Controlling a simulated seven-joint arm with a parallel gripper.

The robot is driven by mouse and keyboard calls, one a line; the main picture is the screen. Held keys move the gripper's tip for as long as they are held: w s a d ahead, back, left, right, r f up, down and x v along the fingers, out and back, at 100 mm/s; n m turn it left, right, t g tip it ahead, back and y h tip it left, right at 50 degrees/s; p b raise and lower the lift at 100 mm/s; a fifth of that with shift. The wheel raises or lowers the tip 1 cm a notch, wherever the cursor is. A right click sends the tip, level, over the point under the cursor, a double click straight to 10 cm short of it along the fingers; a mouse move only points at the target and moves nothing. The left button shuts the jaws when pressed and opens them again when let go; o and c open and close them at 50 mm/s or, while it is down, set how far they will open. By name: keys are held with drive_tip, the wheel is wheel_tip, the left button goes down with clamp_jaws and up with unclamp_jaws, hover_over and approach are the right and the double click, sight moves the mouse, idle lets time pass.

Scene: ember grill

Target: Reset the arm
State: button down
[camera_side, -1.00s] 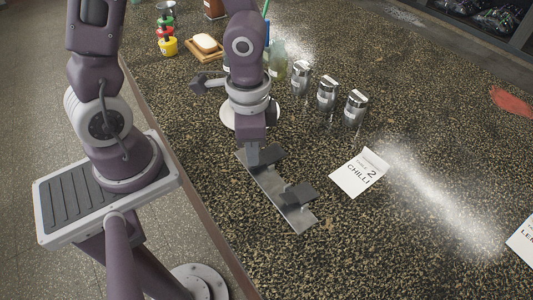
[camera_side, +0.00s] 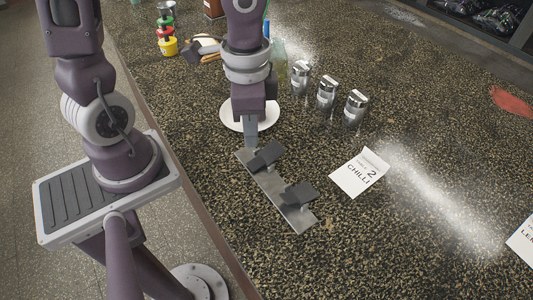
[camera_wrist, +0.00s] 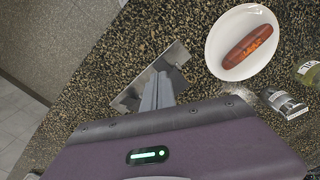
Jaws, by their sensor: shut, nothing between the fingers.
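My gripper (camera_side: 251,143) points down with its fingers together and empty, in the side view. It is near the upper end of a flat metal strip (camera_side: 270,190) that bears two dark grey blocks (camera_side: 298,194). I cannot tell whether the fingertips touch the strip. In the wrist view, the closed fingers (camera_wrist: 158,92) overlap the strip (camera_wrist: 130,97) and hide part of it. A white oval plate (camera_wrist: 216,62) with a browned sausage (camera_wrist: 248,46) lies to the right there; in the side view, my arm hides much of the plate (camera_side: 230,117).
Three metal shakers (camera_side: 327,95) stand right of my arm on the speckled counter (camera_side: 420,130). A CHILLI card (camera_side: 358,174) lies in front of them. Small coloured pots (camera_side: 168,46) and a green bottle (camera_side: 279,62) stand at the back. The counter's right side is largely clear.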

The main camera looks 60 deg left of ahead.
drive_tip(key=s+a+r+n+t, duration=0.2)
drive_tip(key=s+r+n, duration=0.1)
drive_tip(key=r, duration=0.3)
drive_tip(key=s+a+r+n+t, duration=0.2)
drive_tip(key=s+r+n+t, duration=0.1)
drive_tip(key=r, duration=0.4)
drive_tip(key=shift+s+a+t, duration=0.3)
drive_tip(key=shift+s+a, duration=0.05)
drive_tip(key=shift+a, duration=0.05)
